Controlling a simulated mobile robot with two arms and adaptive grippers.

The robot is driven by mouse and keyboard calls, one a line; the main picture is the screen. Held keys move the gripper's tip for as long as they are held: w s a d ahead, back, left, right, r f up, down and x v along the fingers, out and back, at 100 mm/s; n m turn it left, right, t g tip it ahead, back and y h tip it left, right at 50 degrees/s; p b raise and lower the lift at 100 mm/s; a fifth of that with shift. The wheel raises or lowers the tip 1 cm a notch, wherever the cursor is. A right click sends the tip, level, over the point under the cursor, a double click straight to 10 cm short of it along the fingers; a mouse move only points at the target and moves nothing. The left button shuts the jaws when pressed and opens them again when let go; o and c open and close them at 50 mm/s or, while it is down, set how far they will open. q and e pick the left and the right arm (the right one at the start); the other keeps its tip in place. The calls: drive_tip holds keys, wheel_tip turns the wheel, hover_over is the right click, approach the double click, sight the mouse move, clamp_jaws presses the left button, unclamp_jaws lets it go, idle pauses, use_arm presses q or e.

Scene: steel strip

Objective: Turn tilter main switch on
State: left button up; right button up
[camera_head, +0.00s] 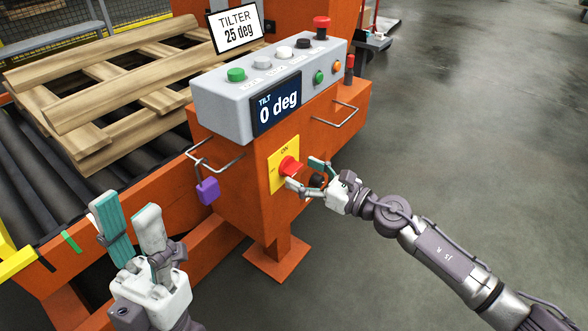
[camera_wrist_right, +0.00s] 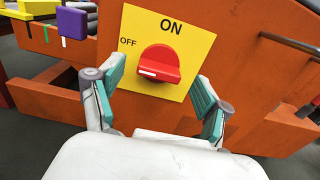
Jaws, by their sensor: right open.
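The main switch is a red rotary knob (camera_head: 290,166) on a yellow plate (camera_head: 276,152) on the orange cabinet's front. In the right wrist view the knob (camera_wrist_right: 159,64) lies roughly horizontal, with a white mark at its left end, on the side of the OFF label; ON is printed above it. My right gripper (camera_head: 303,174) is open in front of the knob; in the wrist view its fingers (camera_wrist_right: 160,82) stand to the left and right, below the knob and apart from it. My left gripper (camera_head: 127,208) is open and empty at lower left.
A grey control box (camera_head: 215,102) with several buttons and a "0 deg" display tops the cabinet; a sign (camera_head: 236,27) reads "TILTER 25 deg". A purple padlock (camera_head: 207,191) hangs left of the switch. Wooden pallets (camera_head: 120,80) lie on rollers. Floor at right is clear.

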sight(297, 170)
drive_tip(key=shift+x, duration=1.5)
drive_tip(key=shift+c, duration=0.2)
drive_tip(key=c, duration=1.1)
